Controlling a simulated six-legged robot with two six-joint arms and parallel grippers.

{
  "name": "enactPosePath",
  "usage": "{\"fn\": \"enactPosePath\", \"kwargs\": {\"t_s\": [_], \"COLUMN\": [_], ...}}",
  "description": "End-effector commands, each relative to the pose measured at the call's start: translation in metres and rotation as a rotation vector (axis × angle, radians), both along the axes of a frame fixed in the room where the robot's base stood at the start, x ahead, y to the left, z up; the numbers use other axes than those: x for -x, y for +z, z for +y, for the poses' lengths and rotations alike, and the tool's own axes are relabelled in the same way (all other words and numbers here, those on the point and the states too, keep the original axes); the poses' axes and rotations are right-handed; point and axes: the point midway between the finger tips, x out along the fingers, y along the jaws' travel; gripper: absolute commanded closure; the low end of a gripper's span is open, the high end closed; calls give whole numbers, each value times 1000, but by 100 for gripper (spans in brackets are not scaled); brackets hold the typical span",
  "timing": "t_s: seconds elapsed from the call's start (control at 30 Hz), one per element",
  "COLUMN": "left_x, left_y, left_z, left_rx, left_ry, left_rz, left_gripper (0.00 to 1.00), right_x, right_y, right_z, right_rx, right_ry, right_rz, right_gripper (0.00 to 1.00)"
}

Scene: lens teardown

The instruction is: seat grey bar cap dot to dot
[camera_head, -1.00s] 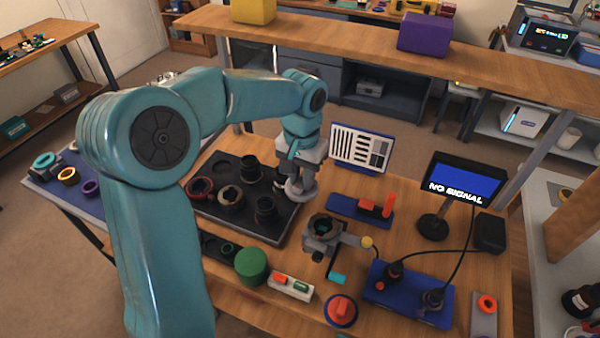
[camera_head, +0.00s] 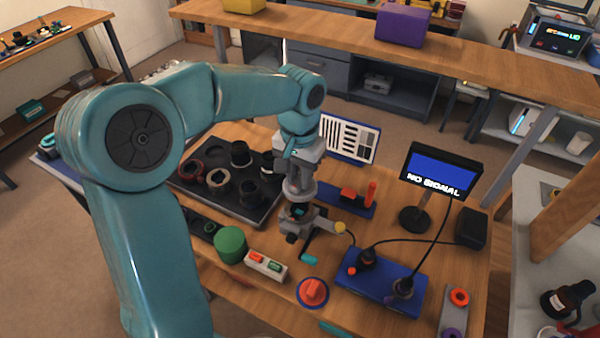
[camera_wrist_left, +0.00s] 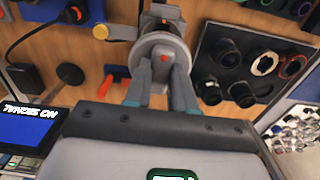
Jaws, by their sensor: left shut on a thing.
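The grey bar cap (camera_head: 299,191) is a pale round disc under my left gripper (camera_head: 300,178). In the wrist view the cap (camera_wrist_left: 146,47) sits between the two fingers of my left gripper (camera_wrist_left: 163,72), which is shut on its bar. A small red dot shows by the bar. In the head view the cap hangs just above a dark-topped grey holder (camera_head: 322,224) with a teal handle. The holder also shows past the cap in the wrist view (camera_wrist_left: 122,32). My right gripper is out of view.
A black tray (camera_head: 225,217) with several lens rings is left of the holder. A green cylinder (camera_head: 230,244) and a red knob (camera_head: 313,292) stand in front. A blue box with cables (camera_head: 380,284) and a small monitor (camera_head: 440,175) are at the right.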

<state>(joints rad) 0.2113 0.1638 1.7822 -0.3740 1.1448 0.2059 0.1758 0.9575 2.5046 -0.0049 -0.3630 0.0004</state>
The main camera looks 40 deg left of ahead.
Motion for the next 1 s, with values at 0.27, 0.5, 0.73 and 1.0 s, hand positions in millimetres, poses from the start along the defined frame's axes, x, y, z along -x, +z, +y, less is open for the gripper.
{"fn": "enactPosePath", "kwargs": {"t_s": [0.27,0.5,0.73,1.0], "left_x": [1,1,1,1], "left_y": [-16,-41,-59,-60], "left_z": [4,4,3,1], "left_rx": [0,0,0,0], "left_ry": [1,2,2,2], "left_rz": [0,-1,0,-1], "left_gripper": [100,100,100,100], "right_x": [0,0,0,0], "right_y": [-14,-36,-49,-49], "right_z": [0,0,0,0], "right_rx": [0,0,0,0], "right_ry": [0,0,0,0], "right_rz": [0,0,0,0], "right_gripper": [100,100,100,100]}}
